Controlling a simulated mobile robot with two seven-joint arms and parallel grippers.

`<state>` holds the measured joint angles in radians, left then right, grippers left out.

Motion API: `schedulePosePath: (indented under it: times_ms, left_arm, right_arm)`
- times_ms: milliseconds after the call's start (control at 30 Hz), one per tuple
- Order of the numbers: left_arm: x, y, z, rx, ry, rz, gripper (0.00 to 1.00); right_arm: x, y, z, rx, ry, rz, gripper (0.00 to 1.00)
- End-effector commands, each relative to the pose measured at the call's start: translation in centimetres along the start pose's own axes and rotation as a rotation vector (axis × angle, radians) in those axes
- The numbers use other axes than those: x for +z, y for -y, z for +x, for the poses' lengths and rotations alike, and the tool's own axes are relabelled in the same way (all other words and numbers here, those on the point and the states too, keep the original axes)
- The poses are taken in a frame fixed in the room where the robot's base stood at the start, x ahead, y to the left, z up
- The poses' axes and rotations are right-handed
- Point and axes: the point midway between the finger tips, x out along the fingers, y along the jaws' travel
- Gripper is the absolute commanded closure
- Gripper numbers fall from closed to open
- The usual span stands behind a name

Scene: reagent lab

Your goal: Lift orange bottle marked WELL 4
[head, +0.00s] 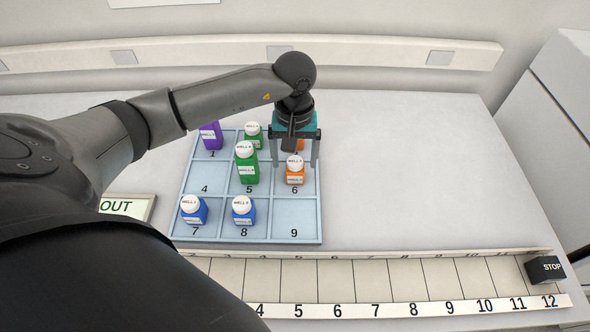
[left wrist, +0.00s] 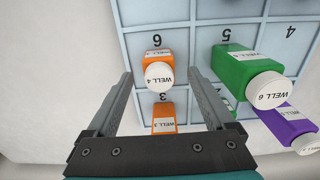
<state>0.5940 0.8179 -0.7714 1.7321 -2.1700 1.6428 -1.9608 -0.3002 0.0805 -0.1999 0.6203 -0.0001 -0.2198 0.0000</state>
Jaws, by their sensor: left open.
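The orange bottle with a white cap marked WELL 4 (left wrist: 157,62) stands upright in cell 6 of the blue rack. It also shows in the head view (head: 294,178). My left gripper (head: 294,164) is open above that part of the rack. In the left wrist view its fingertips (left wrist: 160,76) lie apart on either side of the bottle, with gaps showing on both sides. I cannot tell how far down the fingers reach beside it. A second orange bottle (left wrist: 164,112) stands in cell 3, partly hidden by the gripper.
The rack (head: 294,217) also holds a tall green bottle (head: 246,165) in cell 5, a purple one (head: 210,137) in cell 1, a smaller green one behind, and blue bottles in cells 7 and 8. Cells 4 and 9 are empty. A numbered strip (head: 380,280) runs in front; table right is clear.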

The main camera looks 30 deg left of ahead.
Motion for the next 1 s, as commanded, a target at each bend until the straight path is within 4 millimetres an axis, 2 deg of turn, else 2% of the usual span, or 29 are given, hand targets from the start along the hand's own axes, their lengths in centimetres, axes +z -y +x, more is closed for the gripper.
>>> schedulePosePath:
  times_ms: [100,200,467,1000]
  left_arm:
    - [0.1,-0.1,1.8,0.0,0.004,-0.002,0.12]
    - [0.0,-0.1,2.7,0.001,0.001,-0.002,0.12]
    - [-0.1,-0.1,2.9,0.001,-0.001,-0.001,0.12]
    - [-0.1,-0.1,2.9,0.001,-0.001,-0.001,0.72]
  right_arm:
    - [0.0,0.0,-0.2,0.0,0.0,0.0,0.5]
    - [0.0,0.0,-0.2,0.0,0.0,0.0,0.5]
    - [-0.1,0.0,-0.2,0.0,0.0,0.0,0.5]
    - [-0.1,0.0,-0.2,0.0,0.0,0.0,0.5]
